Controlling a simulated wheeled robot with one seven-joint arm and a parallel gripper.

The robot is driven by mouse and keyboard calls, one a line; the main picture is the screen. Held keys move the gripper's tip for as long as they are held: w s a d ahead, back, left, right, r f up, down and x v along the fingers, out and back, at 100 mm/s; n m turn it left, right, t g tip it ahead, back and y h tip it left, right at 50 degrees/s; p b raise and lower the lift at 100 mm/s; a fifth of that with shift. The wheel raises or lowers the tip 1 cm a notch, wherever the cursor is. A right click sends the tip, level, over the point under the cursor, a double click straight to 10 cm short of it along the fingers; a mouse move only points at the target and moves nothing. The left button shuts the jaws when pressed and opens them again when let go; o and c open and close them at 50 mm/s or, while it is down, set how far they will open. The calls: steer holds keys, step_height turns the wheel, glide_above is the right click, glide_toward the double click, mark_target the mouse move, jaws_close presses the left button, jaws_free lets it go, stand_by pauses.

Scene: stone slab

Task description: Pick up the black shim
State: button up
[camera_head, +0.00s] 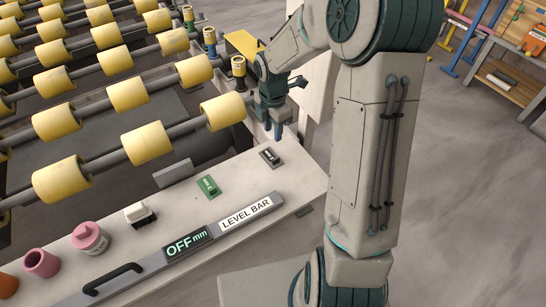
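The black shim (270,156) is a small dark block with a pale mark on top. It lies on the light ledge (292,184) near its far right end. My gripper (273,130) points down, above and just behind the black shim in the picture, apart from it. A green shim-like block (208,186) lies on the ledge to the left of the black shim.
The level bar (218,229) with a black handle (112,279) runs along the ledge's front. A white block (139,214), a pink jar (91,239) and a pink cup (41,263) stand at the left. Yellow rollers (146,143) lie behind. Open floor is at the right.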

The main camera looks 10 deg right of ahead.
glide_above(276, 158)
steer(key=f, duration=0.7)
steer(key=shift+w+a, duration=0.2)
steer(key=shift+a, duration=0.2)
steer(key=shift+s+d+f, duration=0.15)
steer(key=shift+d+f, duration=0.05)
steer(key=shift+f, duration=1.15)
steer(key=shift+s+d+f, duration=0.1)
steer(key=shift+d+f, duration=0.05)
steer(key=shift+f, duration=1.15)
steer(key=shift+c, duration=0.3)
jaws_close()
